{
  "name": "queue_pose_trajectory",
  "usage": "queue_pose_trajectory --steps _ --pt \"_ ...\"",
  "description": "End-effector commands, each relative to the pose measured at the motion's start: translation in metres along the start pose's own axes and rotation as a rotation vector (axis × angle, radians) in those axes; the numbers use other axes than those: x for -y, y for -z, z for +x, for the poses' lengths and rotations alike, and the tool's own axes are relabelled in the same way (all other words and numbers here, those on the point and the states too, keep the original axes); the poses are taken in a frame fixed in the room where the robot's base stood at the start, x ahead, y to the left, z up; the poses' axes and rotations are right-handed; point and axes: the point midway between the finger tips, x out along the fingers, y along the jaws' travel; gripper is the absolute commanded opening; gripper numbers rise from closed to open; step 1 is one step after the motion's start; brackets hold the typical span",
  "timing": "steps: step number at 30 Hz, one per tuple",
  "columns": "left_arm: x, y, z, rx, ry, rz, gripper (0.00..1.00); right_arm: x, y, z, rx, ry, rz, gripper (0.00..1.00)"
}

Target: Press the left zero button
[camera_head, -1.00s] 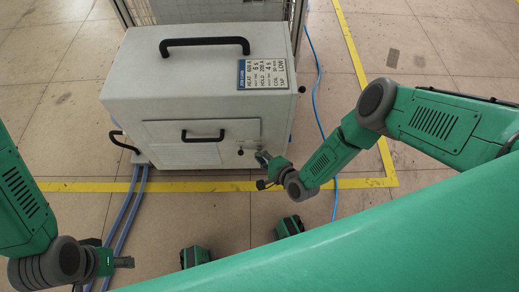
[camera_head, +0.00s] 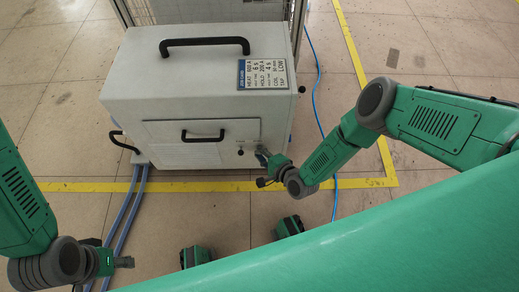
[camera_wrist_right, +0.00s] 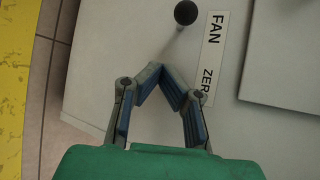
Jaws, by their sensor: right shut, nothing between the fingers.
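The white induction heater (camera_head: 205,75) stands on the floor in the head view. My right gripper (camera_head: 260,152) is at the lower right of its front panel. In the wrist view my right gripper (camera_wrist_right: 155,70) is shut and empty, its fingertips meeting close to the panel; contact cannot be told. No zero button is visible. My left gripper (camera_head: 124,262) is low at the left, away from the heater.
The front panel has a black handle (camera_head: 203,136), and another black handle (camera_head: 205,45) is on top. A settings plate (camera_head: 263,74) is on the top right. Blue hoses (camera_head: 128,215) run along the floor at left. A mesh fence stands behind.

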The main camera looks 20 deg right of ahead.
Motion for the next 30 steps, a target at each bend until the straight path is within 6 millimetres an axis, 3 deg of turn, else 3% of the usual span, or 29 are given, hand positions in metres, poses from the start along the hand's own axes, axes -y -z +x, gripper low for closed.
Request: queue_pose_trajectory --steps 30 --pt "0.0 0.0 -0.003 0.0 0.0 0.0 0.4 -0.01 -0.009 -0.014 0.0 -0.001 0.0 0.0"
